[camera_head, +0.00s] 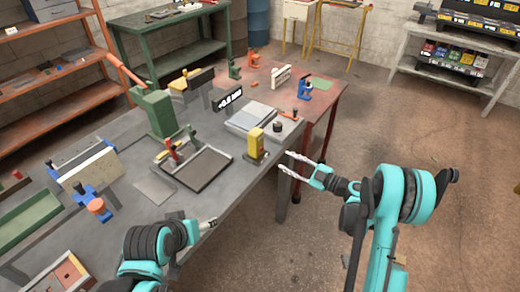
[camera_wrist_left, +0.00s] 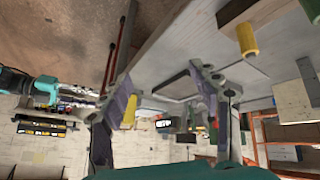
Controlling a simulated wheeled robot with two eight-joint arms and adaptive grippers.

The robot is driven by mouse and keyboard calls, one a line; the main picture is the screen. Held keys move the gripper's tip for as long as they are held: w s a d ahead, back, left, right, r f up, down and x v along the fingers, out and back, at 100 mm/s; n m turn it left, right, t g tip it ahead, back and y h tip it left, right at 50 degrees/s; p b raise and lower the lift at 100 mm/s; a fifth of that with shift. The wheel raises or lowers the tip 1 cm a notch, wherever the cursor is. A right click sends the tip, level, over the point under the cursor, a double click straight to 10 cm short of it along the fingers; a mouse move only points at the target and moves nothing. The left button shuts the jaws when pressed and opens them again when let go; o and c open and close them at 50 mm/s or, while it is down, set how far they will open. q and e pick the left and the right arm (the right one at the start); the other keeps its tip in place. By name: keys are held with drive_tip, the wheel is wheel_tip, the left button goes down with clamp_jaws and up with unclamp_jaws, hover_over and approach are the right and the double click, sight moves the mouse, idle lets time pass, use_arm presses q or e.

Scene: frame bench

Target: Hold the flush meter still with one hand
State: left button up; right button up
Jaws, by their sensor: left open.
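I cannot tell for sure which item is the flush meter. A yellow upright device (camera_head: 256,143) stands near the right edge of the grey bench (camera_head: 150,214). A black readout with white digits (camera_head: 228,98) stands behind it; it also shows in the left wrist view (camera_wrist_left: 163,123). My right gripper (camera_head: 287,161) is open and empty, just right of the yellow device and apart from it. My left gripper (camera_head: 211,223) is low over the bench's front edge, partly hidden by its own arm. In the left wrist view its fingers (camera_wrist_left: 162,75) are spread with nothing between them.
A dark-rimmed tray (camera_head: 196,168) lies mid-bench, with a green press-like block (camera_head: 157,110) behind. A blue clamp with an orange knob (camera_head: 97,207) stands at the left. A red table (camera_head: 325,110) adjoins the far end. Floor at the right is open.

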use_arm(q)
drive_tip(key=w+d+r+n+t+h, duration=0.1)
drive_tip(key=w+d+n+h, duration=0.1)
drive_tip(key=w+d+n, duration=0.3)
drive_tip(key=w+d+r+n+h, duration=0.2)
drive_tip(key=w, duration=0.4)
drive_tip(key=n+t+h, duration=0.5)
drive_tip(key=n+t, duration=0.1)
drive_tip(key=n, duration=1.4)
approach(251, 136)
drive_tip(key=x, duration=0.4)
drive_tip(key=shift+w+d, duration=0.25)
drive_tip(key=shift+d, duration=0.05)
drive_tip(key=shift+w+d+f+h, duration=0.1)
drive_tip(key=shift+w+d+h, duration=0.2)
drive_tip(key=shift+w, duration=0.2)
drive_tip(key=x, duration=0.6)
drive_tip(key=shift+w+d, duration=0.2)
drive_tip(key=shift+w, duration=0.15)
drive_tip(key=c, duration=1.3)
drive_tip(key=shift+c, duration=0.2)
